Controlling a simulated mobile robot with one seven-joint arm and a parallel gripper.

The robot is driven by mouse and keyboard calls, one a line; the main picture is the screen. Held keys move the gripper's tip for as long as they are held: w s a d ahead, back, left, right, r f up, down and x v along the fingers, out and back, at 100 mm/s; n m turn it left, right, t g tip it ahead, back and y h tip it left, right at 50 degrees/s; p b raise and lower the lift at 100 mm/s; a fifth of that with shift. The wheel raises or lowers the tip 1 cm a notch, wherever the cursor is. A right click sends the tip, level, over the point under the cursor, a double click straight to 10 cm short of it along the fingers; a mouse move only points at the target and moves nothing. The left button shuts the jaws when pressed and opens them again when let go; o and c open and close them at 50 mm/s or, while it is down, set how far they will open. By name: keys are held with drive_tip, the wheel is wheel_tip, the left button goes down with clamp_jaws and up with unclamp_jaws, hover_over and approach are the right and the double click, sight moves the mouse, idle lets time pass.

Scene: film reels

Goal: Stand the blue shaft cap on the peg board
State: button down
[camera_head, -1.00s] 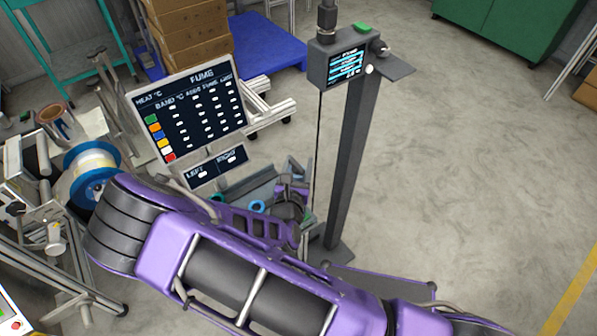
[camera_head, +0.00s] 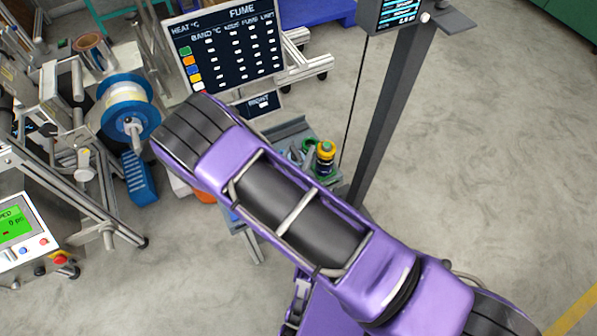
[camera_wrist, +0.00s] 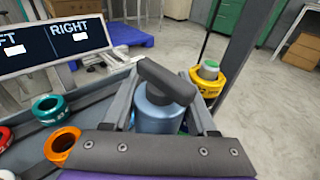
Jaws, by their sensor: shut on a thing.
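In the wrist view my gripper (camera_wrist: 165,122) is shut on a blue cylindrical piece with a dark T-shaped top, which I take to be the blue shaft cap (camera_wrist: 158,117). One grey finger shows on each side of it; its lower end is hidden by the gripper's dark front edge. A yellow piece with a green top (camera_wrist: 208,77) stands just beyond the right finger, and it also shows in the head view (camera_head: 325,157). The grey bench surface (camera_wrist: 93,108) lies below. I cannot make out bare pegs. The head view does not show the fingers clearly.
Teal (camera_wrist: 47,108) and orange (camera_wrist: 62,146) rings lie on the bench at left, with a red ring at the edge. A LEFT/RIGHT sign (camera_wrist: 55,42) stands behind. A dark post (camera_head: 388,110) rises right of the bench. A blue-flanged reel (camera_head: 128,105) stands at left.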

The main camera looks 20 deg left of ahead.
drive_tip(key=shift+f+b, duration=0.6)
drive_tip(key=shift+f, duration=2.75)
drive_tip(key=shift+f, duration=0.2)
drive_tip(key=shift+c, duration=2.4)
unclamp_jaws()
drive_tip(key=shift+r, duration=0.15)
drive_tip(key=shift+s+r, duration=0.1)
drive_tip(key=shift+s, duration=0.2)
drive_tip(key=s+r+p, duration=0.1)
drive_tip(key=s, duration=1)
drive_tip(key=shift+d+r, duration=0.3)
drive_tip(key=shift+d, duration=0.15)
drive_tip(key=shift+s, duration=0.1)
